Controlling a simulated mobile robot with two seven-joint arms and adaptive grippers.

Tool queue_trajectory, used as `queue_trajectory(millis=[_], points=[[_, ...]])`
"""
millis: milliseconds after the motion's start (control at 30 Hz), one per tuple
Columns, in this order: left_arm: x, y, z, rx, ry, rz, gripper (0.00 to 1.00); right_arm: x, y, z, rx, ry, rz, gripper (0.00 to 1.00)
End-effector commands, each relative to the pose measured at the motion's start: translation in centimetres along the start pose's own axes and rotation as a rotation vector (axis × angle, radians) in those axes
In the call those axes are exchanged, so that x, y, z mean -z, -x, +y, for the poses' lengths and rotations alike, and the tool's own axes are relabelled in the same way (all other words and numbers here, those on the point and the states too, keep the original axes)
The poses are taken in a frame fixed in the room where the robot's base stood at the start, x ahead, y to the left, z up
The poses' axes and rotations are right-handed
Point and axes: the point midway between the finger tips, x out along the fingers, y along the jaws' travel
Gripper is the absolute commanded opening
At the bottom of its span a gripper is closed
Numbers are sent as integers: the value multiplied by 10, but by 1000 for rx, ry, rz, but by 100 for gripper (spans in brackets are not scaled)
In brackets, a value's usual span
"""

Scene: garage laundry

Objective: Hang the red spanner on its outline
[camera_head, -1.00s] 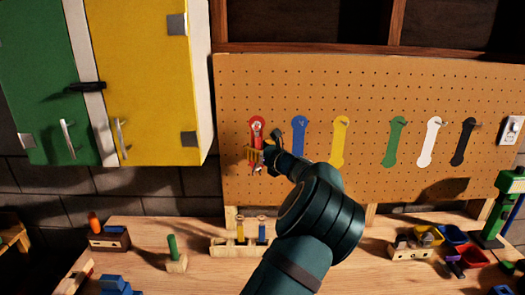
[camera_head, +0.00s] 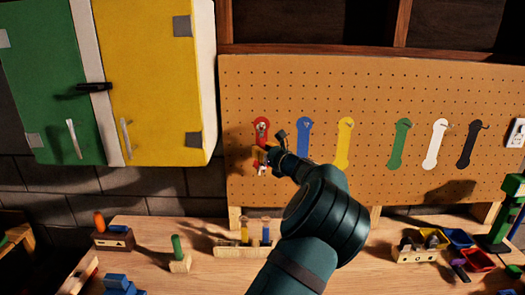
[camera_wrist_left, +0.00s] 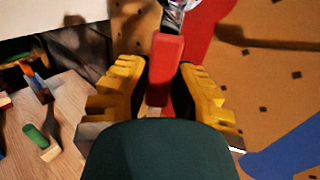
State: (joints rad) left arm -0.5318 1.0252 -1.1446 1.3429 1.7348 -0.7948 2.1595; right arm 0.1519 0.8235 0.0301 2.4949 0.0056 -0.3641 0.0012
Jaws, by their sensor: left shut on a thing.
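The red spanner (camera_wrist_left: 165,65) is held between the yellow fingers of my left gripper (camera_wrist_left: 160,95), which is shut on its red handle. In the head view the spanner (camera_head: 262,130) stands roughly upright in front of the red outline (camera_head: 257,142) on the pegboard, with its metal head near the outline's top. The red outline also shows behind the spanner in the wrist view (camera_wrist_left: 205,30). I cannot tell whether the spanner touches the board or its peg. My left gripper (camera_head: 262,157) is at the outline's lower part. My right gripper is out of view.
The pegboard (camera_head: 370,90) has blue (camera_head: 304,140), yellow (camera_head: 344,142), green, white and black outlines to the right. The yellow cabinet (camera_head: 150,80) hangs close on the left. The workbench (camera_head: 200,225) below carries a wooden rack, bins and blocks.

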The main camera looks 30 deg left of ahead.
Motion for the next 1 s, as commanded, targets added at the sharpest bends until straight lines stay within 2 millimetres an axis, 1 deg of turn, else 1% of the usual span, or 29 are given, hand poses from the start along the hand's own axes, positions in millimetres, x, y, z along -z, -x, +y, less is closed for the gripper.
queue_trajectory(millis=[167,200,267,567,667,767,867,1000], points=[[0,-1,1,-2,1,0,0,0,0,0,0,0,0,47],[0,-1,1,-2,1,0,27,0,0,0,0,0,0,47],[0,-1,1,-2,1,0,48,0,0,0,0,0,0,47],[0,0,0,-1,0,0,49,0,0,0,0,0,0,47],[0,5,0,1,1,1,49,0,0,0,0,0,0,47],[0,16,0,1,1,1,49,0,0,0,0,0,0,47],[0,34,0,2,1,2,49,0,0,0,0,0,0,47],[0,64,0,3,0,2,49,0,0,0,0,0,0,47]])
